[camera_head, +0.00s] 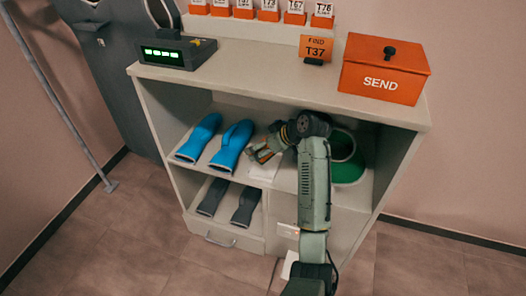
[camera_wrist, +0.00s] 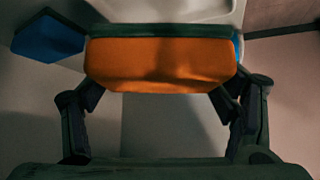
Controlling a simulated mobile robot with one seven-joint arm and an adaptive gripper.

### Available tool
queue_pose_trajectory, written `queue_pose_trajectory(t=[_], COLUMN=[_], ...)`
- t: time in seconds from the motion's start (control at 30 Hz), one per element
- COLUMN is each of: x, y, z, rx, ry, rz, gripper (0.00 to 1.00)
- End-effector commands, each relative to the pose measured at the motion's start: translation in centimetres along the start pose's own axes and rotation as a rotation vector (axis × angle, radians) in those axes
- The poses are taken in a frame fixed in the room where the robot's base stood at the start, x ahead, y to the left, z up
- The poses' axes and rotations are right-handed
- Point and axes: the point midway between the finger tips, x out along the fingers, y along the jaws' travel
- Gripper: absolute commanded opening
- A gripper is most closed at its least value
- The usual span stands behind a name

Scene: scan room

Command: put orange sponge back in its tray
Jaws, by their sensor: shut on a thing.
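My gripper (camera_head: 270,147) is inside the upper shelf opening of the cabinet. In the wrist view my gripper (camera_wrist: 160,85) is shut on the orange sponge (camera_wrist: 160,62), which spans between the fingers with a dark green edge along its far side. In the head view the sponge is mostly hidden by the gripper and too small to make out clearly. A pale tray-like shape (camera_wrist: 165,10) shows just beyond the sponge in the wrist view; I cannot tell for sure that it is the sponge's tray. Whether the sponge touches it is unclear.
The cabinet top (camera_head: 240,55) above holds an orange SEND box (camera_head: 383,75) and a device with green digits (camera_head: 170,53).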

Motion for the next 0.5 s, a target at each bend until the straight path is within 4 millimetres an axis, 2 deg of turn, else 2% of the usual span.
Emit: queue_pose_trajectory(t=[0.3,0.5], x=[2.5,2.6], y=[-0.1,0.0], z=[2.4,2.5], rx=[0.002,-0.001], ry=[-0.001,-0.001], rz=[-0.002,0.000], gripper=[0.56,0.56])
